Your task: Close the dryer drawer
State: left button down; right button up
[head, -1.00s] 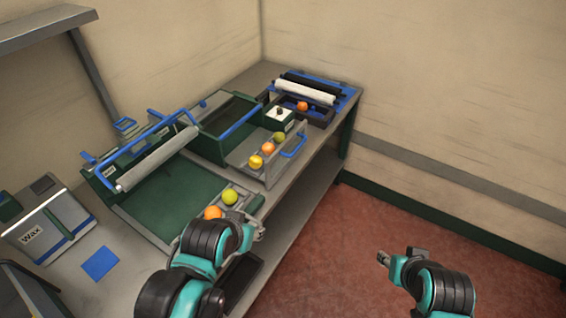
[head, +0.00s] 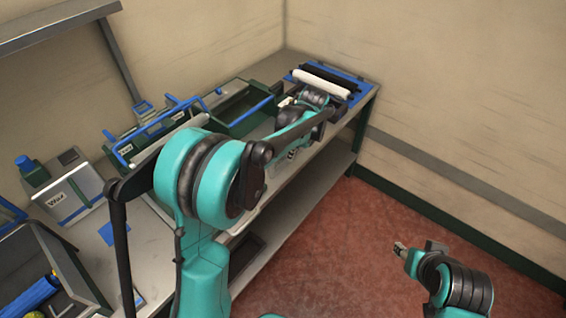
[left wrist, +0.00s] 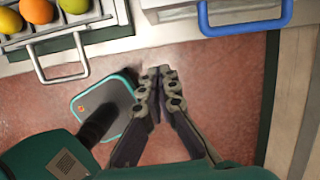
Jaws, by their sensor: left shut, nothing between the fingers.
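A pale drawer with a blue handle (left wrist: 245,29) shows at the top right of the left wrist view. In the head view most of this drawer is hidden behind my left arm, and I cannot tell how far out it stands. My left gripper (left wrist: 164,74) is shut and empty, over the floor in front of the bench, left of and apart from the blue handle in the left wrist view. In the head view its fingertips are hidden by my arm. My right gripper (head: 400,248) is off to the right over the floor, too small to judge.
A tray with a grey handle (left wrist: 83,68) holds fruit, including an orange (left wrist: 31,10), at the left wrist view's top left. A white roller (head: 322,81) lies at the bench's far end. A Wax box (head: 66,196) stands at left. Red floor lies right of the bench.

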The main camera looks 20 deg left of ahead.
pick_arm(q)
jog(key=b, duration=0.4)
send_near(274, 170)
jog(key=shift+m, duration=0.3)
notch_tip(274, 170, down, 5)
jog(key=shift+d, duration=0.2)
jog(key=shift+w+a, duration=0.1)
jog(key=shift+a, duration=0.2)
jog(key=shift+w+a, duration=0.15)
jog(key=shift+a, duration=0.3)
jog(key=w+a, duration=0.2)
jog(key=a, duration=0.4)
jog(key=w+a+p, duration=0.1)
jog(key=w+a, duration=0.1)
jog(key=a, duration=0.4)
jog(key=w+a, duration=0.2)
jog(key=a, duration=0.4)
jog(key=shift+w+p, duration=0.25)
jog(key=shift+p, duration=0.05)
jog(key=shift+r, duration=0.1)
jog(key=shift+a, duration=0.1)
